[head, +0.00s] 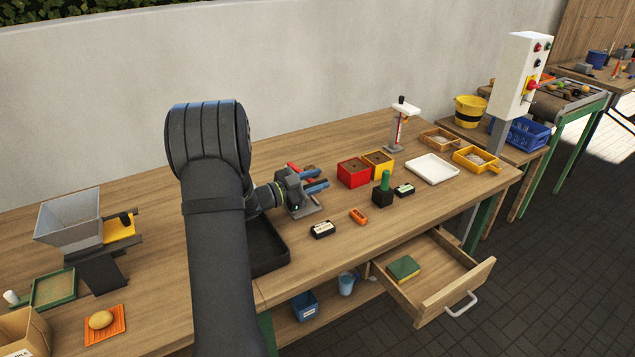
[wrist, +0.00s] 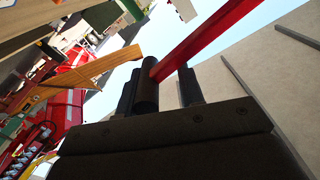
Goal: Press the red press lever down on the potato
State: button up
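The press (head: 306,210) stands on the bench in the head view, with its grey base showing below my gripper. Its red lever (head: 292,168) is partly hidden behind my gripper (head: 318,180). In the wrist view the red lever (wrist: 210,40) runs from upper right down to a dark cylinder (wrist: 146,88) between the fingers. My gripper (wrist: 160,88) looks open, its two fingers apart, with a gap between the cylinder and the right finger. I cannot make out a potato in the press. A potato (head: 102,319) lies on an orange mat at lower left.
A black tray (head: 268,262) lies beside the press under my arm. Red (head: 353,174) and yellow (head: 378,164) boxes stand right of it. A drawer (head: 437,283) hangs open at the front. A grey hopper (head: 68,220) stands left. A white tray (head: 432,167) is farther right.

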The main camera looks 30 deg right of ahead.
jog(key=shift+o, duration=0.9)
jog(key=shift+w+a, duration=0.1)
jog(key=shift+w, duration=0.05)
jog(key=a, duration=1.7)
jog(key=shift+a, duration=0.15)
jog(key=d, duration=1.7)
jog(key=shift+s+d, duration=0.25)
jog(key=shift+d, duration=0.05)
jog(key=shift+a, duration=0.15)
